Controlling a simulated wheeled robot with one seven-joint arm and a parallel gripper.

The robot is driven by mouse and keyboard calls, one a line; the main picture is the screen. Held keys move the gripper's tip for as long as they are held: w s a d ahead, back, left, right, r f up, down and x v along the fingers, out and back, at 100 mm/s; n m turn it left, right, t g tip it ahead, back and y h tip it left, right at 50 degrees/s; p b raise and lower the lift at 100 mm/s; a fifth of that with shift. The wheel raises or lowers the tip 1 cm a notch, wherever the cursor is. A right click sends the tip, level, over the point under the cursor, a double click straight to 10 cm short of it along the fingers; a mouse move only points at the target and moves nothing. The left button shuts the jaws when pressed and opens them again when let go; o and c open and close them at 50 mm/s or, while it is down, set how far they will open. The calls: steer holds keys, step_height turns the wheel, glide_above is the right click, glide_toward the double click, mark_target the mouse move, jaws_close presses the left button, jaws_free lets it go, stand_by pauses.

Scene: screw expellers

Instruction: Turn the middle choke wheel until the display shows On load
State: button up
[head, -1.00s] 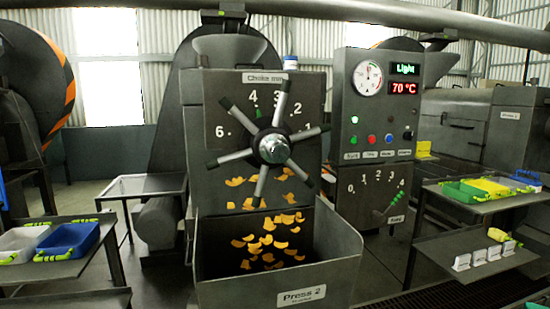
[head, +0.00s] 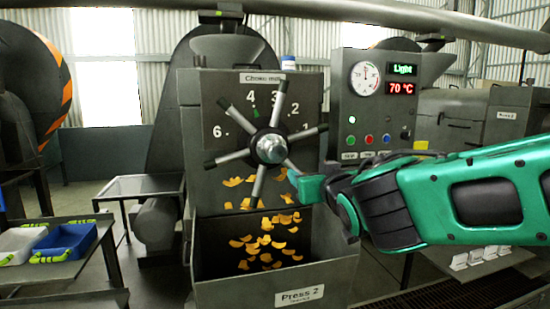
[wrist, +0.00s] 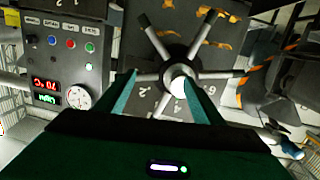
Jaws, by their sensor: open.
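The choke wheel (head: 270,148) has several dark-tipped spokes around a bright hub. It stands on the front of Press 2, below a label reading "Choke mid" with its end unclear. The numbers on the plate behind it are partly hidden by spokes; a green pointer (head: 256,112) shows near the 4. The display (head: 403,69) reads "Light" in green, above 70 °C in red. My gripper (wrist: 160,76) is open, its fingers pointing toward the wheel near the hub and spokes in the wrist view. Contact cannot be told. In the head view its green end (head: 308,188) is at the wheel's lower right.
Orange flakes (head: 265,243) lie in the open bin (head: 300,297) below the wheel. The control panel (head: 352,100) with gauge and buttons stands right of the wheel; my arm hides its lower part. A shelf with a blue tray (head: 68,240) is at left.

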steer(key=y, duration=0.2)
glide_toward(279, 155)
steer(key=n, duration=0.1)
steer(key=shift+t, duration=0.5)
steer(key=x, duration=1)
steer(key=shift+w+a+f, duration=0.2)
steer(key=shift+w+f, duration=0.05)
steer(key=shift+f, duration=0.1)
steer(key=shift+c, duration=0.3)
